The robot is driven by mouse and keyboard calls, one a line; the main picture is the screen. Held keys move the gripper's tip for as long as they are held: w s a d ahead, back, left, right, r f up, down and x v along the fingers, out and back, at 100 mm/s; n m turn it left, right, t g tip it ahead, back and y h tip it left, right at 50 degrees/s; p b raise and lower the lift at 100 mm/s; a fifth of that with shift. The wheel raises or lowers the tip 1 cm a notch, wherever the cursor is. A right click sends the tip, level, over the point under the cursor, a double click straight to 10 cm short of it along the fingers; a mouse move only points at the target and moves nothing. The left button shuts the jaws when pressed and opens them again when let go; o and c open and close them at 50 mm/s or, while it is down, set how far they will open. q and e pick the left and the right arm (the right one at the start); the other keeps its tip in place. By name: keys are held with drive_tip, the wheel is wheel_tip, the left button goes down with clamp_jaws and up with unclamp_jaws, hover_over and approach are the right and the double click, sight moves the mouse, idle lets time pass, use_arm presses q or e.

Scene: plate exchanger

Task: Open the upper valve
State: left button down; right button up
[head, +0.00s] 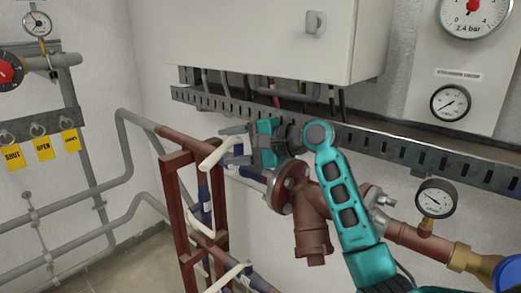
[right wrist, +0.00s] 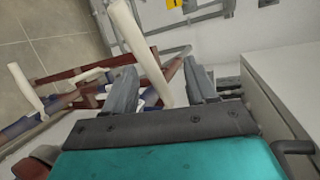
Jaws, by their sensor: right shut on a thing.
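My right gripper (head: 236,145) reaches in from the right and is shut on this lever. In the right wrist view the lever (right wrist: 142,42) passes between the two grey fingers of the gripper (right wrist: 163,88). A lower valve with a similar cream lever (head: 228,277) is below. The far side of the grip is partly hidden by the fingers. My left gripper is out of view.
A grey cabinet (head: 255,40) and a slotted rail (head: 400,147) are above my right arm. A flanged red-brown fitting (head: 312,215) and a pressure gauge (head: 436,199) are close to the arm. Grey pipes (head: 125,150) run along the left wall.

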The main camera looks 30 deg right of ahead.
drive_tip(key=s+d, duration=0.3)
drive_tip(key=s, duration=0.2)
drive_tip(key=shift+s+d+r, duration=0.25)
drive_tip(key=shift+s+r, duration=0.1)
drive_tip(key=shift+s, duration=0.05)
idle(0.5)
